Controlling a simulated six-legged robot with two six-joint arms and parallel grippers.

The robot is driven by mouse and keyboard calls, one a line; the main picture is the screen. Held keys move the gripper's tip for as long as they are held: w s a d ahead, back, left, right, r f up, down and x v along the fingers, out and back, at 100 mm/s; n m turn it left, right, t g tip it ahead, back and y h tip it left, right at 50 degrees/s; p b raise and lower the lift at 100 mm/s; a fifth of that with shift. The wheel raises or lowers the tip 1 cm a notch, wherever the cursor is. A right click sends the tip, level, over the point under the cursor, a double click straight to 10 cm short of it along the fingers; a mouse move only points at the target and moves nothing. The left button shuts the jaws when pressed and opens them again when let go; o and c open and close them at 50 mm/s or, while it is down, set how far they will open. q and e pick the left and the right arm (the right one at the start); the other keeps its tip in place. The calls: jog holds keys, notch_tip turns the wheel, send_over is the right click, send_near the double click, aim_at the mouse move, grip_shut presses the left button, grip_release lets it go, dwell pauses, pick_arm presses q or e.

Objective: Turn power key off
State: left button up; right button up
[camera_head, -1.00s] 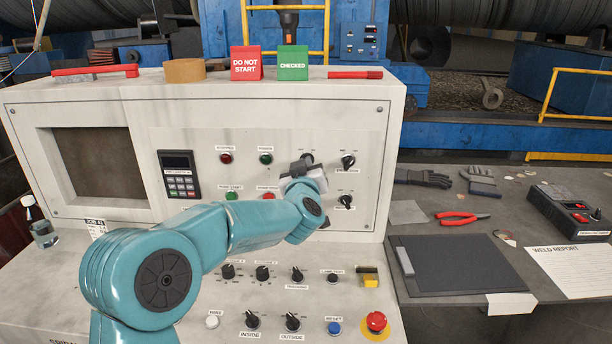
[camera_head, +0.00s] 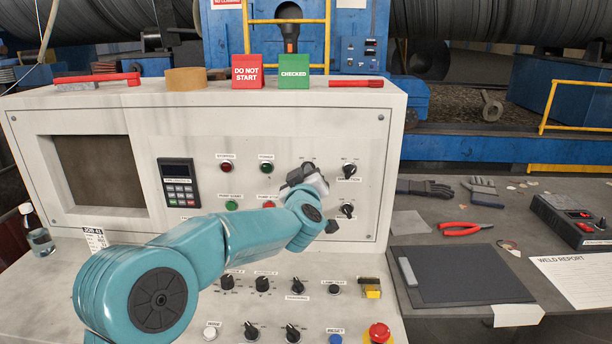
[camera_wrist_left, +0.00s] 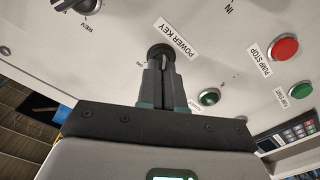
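The power key (camera_wrist_left: 161,56) is a round black switch on the pale panel, beside its POWER KEY label (camera_wrist_left: 174,39) in the left wrist view. My left gripper (camera_wrist_left: 161,70) points straight at it. Its two dark fingers are close together on either side of the key's grip and look shut on it. In the head view my left gripper (camera_head: 304,176) is at the upper right of the console face and hides most of the key. My right gripper is in neither view.
Near the gripper are the red pump stop button (camera_wrist_left: 285,47), a green lamp (camera_wrist_left: 209,97) and a black selector knob (camera_head: 349,171). A red emergency button (camera_head: 379,333) sits on the lower desk. A side table holds red pliers (camera_head: 462,229) and a black clipboard (camera_head: 460,275).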

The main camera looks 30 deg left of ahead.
pick_arm(q)
jog(key=o, duration=0.3)
jog(key=b+v, duration=0.2)
jog(key=v, duration=1.4)
jog(key=shift+d, duration=0.15)
